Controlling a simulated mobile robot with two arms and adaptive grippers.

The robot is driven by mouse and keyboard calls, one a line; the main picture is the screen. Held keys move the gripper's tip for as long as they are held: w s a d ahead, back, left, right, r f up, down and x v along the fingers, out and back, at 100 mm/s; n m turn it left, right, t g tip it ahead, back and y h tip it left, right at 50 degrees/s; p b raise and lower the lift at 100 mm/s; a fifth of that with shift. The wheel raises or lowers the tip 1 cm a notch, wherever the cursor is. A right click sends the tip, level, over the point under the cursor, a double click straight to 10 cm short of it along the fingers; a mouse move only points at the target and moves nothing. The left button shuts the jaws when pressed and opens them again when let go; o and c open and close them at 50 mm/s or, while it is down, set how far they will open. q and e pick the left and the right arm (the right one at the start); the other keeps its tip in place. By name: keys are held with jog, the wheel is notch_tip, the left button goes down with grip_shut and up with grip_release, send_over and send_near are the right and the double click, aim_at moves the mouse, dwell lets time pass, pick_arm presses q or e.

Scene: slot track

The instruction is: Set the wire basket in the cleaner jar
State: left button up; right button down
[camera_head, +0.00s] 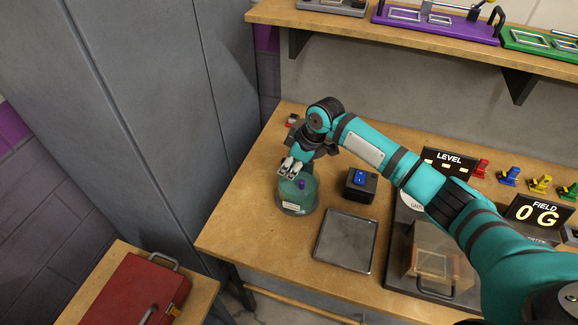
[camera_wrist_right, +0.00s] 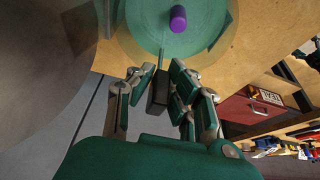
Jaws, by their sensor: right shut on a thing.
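The cleaner jar (camera_head: 296,207) is a clear round vessel with teal contents and a pale label, standing on the wooden bench in the head view. In the right wrist view the jar (camera_wrist_right: 140,22) fills the top middle, seen from above. My right gripper (camera_head: 291,167) is over the jar's back left rim. In the wrist view its fingers (camera_wrist_right: 165,85) are shut on a dark grip with a thin stem, which I take as the wire basket's handle (camera_wrist_right: 158,90). The basket's mesh is not clearly visible. A purple cylinder (camera_wrist_right: 178,18) shows within the jar's outline. My left gripper is out of view.
A black box with a blue switch (camera_head: 360,180) stands right of the jar. A flat grey tray (camera_head: 346,240) lies in front of it. A tall grey cabinet (camera_head: 150,100) stands left of the bench. A red toolbox (camera_head: 135,292) sits on a lower surface.

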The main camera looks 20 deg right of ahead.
jog(key=shift+f, duration=0.1)
jog(key=c, duration=1.2)
grip_release()
